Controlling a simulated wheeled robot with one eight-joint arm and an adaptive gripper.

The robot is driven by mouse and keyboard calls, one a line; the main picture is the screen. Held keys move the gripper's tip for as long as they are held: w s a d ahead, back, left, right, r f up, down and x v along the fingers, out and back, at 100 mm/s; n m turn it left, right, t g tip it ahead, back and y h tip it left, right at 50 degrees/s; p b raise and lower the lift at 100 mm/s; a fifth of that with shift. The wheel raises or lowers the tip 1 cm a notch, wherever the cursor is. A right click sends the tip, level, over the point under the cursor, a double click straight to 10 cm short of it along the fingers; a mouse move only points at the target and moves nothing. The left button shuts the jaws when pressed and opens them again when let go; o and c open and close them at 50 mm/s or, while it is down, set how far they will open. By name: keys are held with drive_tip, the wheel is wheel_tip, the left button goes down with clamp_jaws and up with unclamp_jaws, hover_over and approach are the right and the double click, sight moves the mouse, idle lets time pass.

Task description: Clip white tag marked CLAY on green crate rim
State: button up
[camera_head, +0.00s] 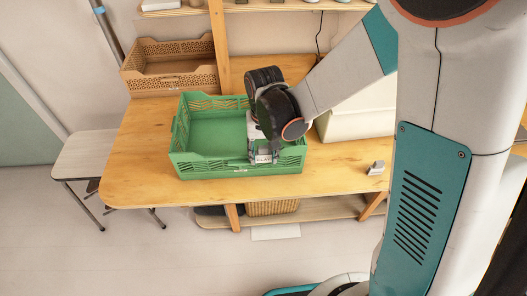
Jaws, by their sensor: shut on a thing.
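The green crate (205,165) stands on the wooden table, open at the top and empty as far as I can see. My gripper (263,157) points down at the crate's front wall, right of its middle, with the fingertips at about rim height. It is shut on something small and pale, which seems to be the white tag. The fingers hide most of it, and no CLAY lettering can be read. I cannot tell whether the tag touches the rim.
A brown crate (150,84) stands behind at the left. A pale bin (355,122) is right of the green crate. A small grey object (376,168) lies near the table's front right edge. The table (140,160) is clear at left. A grey stool (85,154) stands beside it.

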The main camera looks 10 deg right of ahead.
sight(263, 147)
drive_tip(key=shift+a+f, duration=0.1)
drive_tip(key=shift+f, duration=0.05)
idle(0.5)
drive_tip(key=o, duration=0.8)
wheel_tip(263, 147, up, 8)
drive_tip(key=shift+f, duration=0.2)
idle(0.5)
